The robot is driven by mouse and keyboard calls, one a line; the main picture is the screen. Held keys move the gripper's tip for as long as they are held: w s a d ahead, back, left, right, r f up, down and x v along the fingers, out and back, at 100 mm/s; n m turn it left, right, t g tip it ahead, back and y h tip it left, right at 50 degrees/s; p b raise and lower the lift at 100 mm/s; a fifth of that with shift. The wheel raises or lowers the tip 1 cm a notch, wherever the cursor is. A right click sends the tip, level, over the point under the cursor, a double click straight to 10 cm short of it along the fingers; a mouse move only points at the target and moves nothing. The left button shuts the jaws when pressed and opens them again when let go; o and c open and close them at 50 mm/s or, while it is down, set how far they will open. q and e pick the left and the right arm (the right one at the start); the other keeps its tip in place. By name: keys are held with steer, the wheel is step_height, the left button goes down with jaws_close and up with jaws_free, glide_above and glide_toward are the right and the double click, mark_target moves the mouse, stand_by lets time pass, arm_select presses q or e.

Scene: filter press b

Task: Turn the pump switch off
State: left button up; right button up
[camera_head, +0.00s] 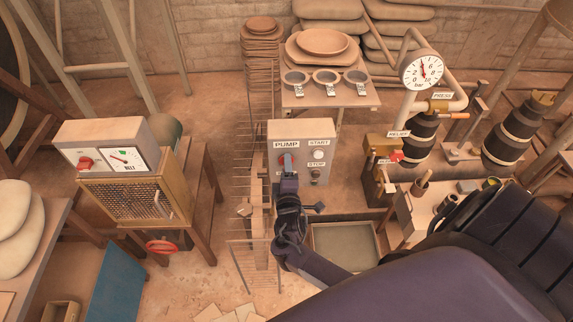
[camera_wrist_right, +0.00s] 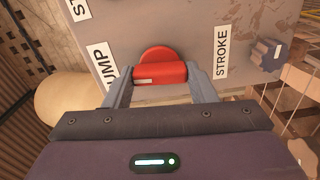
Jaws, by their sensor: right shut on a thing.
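The grey pump box (camera_head: 326,131) stands in the middle of the head view, with a PUMP label above its red switch (camera_head: 282,159). In the right wrist view the red switch (camera_wrist_right: 160,72) has a round base and a bar handle with a pale mark at its left end. The bar lies lengthwise between the PUMP and STROKE labels. My right gripper (camera_head: 288,168) reaches the switch from below and hides much of it. In the wrist view its two fingers (camera_wrist_right: 162,88) close on the handle from left and right. My left gripper is not in view.
START and STOP buttons (camera_head: 318,155) sit right of the switch. A dark knob (camera_wrist_right: 268,54) is beyond the STROKE label. A pressure gauge (camera_head: 422,70) and pipework stand to the right. A cabinet with a red knob (camera_head: 86,162) stands left. A shallow tray (camera_head: 345,235) lies below.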

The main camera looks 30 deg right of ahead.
steer(key=shift+d+r+n, duration=0.15)
steer(key=shift+n, duration=0.45)
steer(key=o, duration=1)
steer(key=shift+w, duration=0.1)
steer(key=b+v, duration=0.1)
steer(key=v, duration=0.7)
steer(key=shift+w, duration=0.1)
